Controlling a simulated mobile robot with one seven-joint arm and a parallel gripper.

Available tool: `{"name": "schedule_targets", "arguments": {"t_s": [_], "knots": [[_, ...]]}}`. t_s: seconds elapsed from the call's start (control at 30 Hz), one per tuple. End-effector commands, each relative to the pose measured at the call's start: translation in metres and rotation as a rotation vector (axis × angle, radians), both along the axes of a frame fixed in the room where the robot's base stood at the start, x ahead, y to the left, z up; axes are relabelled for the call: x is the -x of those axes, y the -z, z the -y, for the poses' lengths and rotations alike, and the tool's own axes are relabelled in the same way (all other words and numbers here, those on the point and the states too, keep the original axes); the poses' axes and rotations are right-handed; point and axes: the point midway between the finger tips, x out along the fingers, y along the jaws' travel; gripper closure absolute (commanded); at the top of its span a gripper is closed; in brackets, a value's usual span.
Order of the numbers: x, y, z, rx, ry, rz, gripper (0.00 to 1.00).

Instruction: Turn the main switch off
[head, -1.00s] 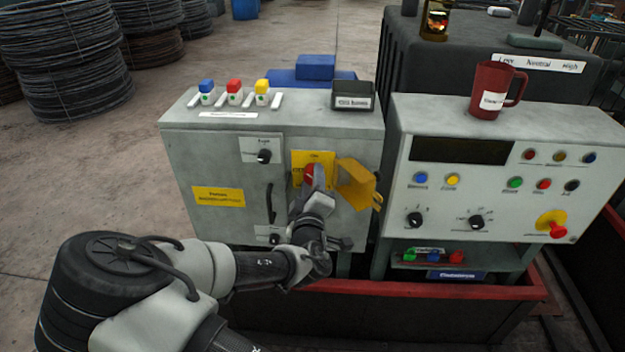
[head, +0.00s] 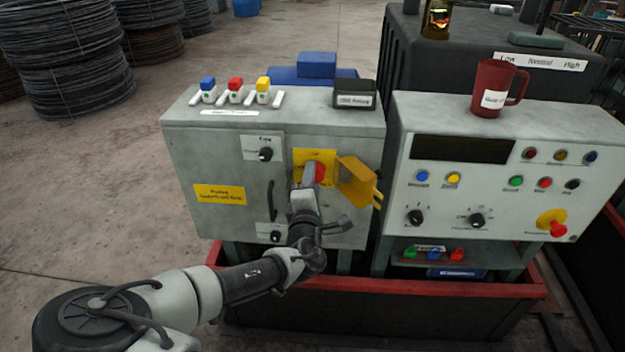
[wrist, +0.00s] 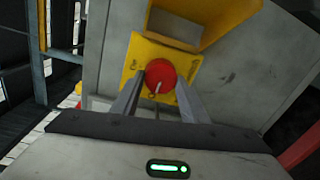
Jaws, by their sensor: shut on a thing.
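The main switch is a red rotary knob (head: 320,173) on a yellow plate (head: 327,156) on the front of the grey cabinet. It also shows in the wrist view as a red disc (wrist: 160,76) with a pale mark on it. A yellow hinged cover (head: 357,182) stands swung open to the right of the knob. My gripper (head: 311,172) is at the knob, with its two fingers on either side of the red disc in the wrist view (wrist: 160,92), shut on it. My gripper hides part of the knob and plate in the head view.
A black cabinet handle (head: 271,201) and small rotary switches (head: 265,154) are left of the knob. A grey control panel (head: 440,195) with a red mug (head: 495,88) on top stands to the right. A red-rimmed tray (head: 400,288) runs below.

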Motion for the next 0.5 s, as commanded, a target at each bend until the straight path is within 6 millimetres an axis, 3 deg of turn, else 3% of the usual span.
{"name": "schedule_targets", "arguments": {"t_s": [0.5], "knots": [[0.0008,0.0017,0.0020,0.031,0.004,-0.005,0.82]]}}
